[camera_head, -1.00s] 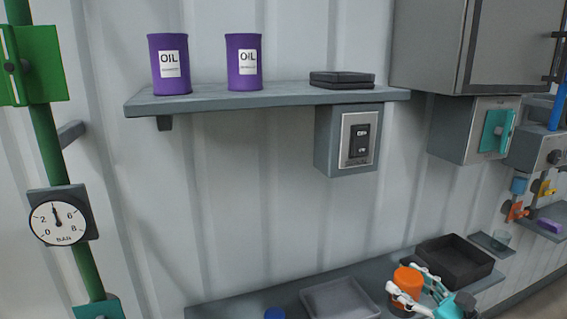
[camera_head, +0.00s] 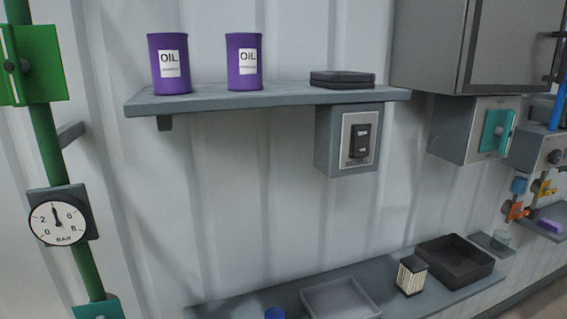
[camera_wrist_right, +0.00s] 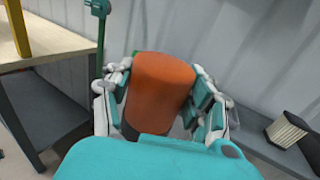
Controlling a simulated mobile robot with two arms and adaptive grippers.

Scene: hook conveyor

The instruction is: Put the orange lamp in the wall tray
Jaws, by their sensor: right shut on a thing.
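The orange lamp (camera_wrist_right: 163,88) is a rounded orange cylinder with a dark base, and it shows only in the right wrist view. My right gripper (camera_wrist_right: 160,75) is shut on it, with teal and white fingers on both sides. The head view shows neither the lamp nor either gripper. Two empty trays sit on the low wall shelf in the head view: a grey shallow one (camera_head: 340,297) and a black deeper one (camera_head: 470,274) to its right. I cannot tell which is the wall tray.
A black and cream ribbed block (camera_head: 411,276) stands between the trays, also seen in the right wrist view (camera_wrist_right: 287,130). A blue round thing (camera_head: 274,313) is left of the grey tray. Above are a shelf (camera_head: 270,98) with two purple oil cans and a switch box (camera_head: 325,140).

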